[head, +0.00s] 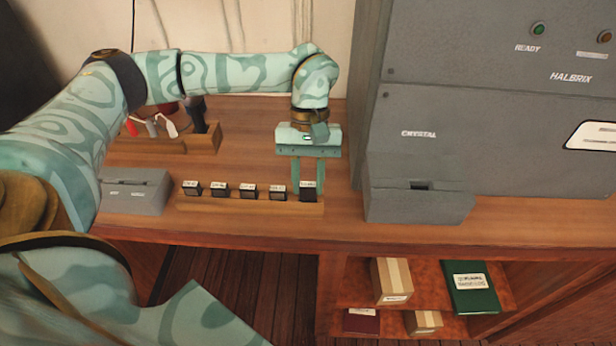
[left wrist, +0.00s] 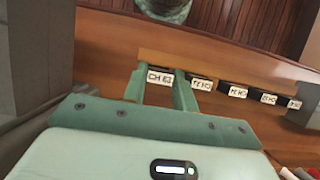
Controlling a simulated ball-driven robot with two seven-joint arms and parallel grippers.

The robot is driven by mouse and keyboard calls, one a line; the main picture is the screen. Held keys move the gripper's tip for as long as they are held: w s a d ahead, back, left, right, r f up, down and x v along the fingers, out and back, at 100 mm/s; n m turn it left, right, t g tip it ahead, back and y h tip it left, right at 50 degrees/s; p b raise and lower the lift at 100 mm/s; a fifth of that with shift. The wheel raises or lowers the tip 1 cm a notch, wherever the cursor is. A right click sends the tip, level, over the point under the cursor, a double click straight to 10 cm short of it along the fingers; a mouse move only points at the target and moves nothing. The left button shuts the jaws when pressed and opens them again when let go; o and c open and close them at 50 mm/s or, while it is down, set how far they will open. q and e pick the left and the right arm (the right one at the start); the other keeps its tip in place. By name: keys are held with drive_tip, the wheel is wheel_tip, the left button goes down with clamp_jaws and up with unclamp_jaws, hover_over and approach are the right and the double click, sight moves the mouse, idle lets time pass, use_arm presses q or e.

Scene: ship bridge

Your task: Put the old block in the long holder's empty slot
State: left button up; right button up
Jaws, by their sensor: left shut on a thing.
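The long wooden holder (head: 250,205) lies on the counter, with several small dark blocks with white labels standing in a row in it. My left gripper (head: 308,182) points down over the holder's right end. Its two fingers are shut on a dark block (head: 309,194) with a white label. In the left wrist view this block (left wrist: 160,77) sits between the green fingers, in line with the other labelled blocks (left wrist: 233,91). It is at the holder's end slot; I cannot tell whether it is fully seated. My right gripper is not in view.
A grey machine with a "CRYSTAL" socket box (head: 420,200) stands right of the holder. A small grey box (head: 135,190) is at its left. A wooden tool rack (head: 203,140) stands behind. Below, an open shelf holds cartons (head: 391,281) and a green book (head: 473,289).

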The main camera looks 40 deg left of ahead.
use_arm(q)
drive_tip(key=shift+f, duration=0.7)
idle(1.4)
idle(1.0)
drive_tip(key=o, duration=1)
drive_tip(key=p+v, duration=0.3)
drive_tip(key=v, duration=1.3)
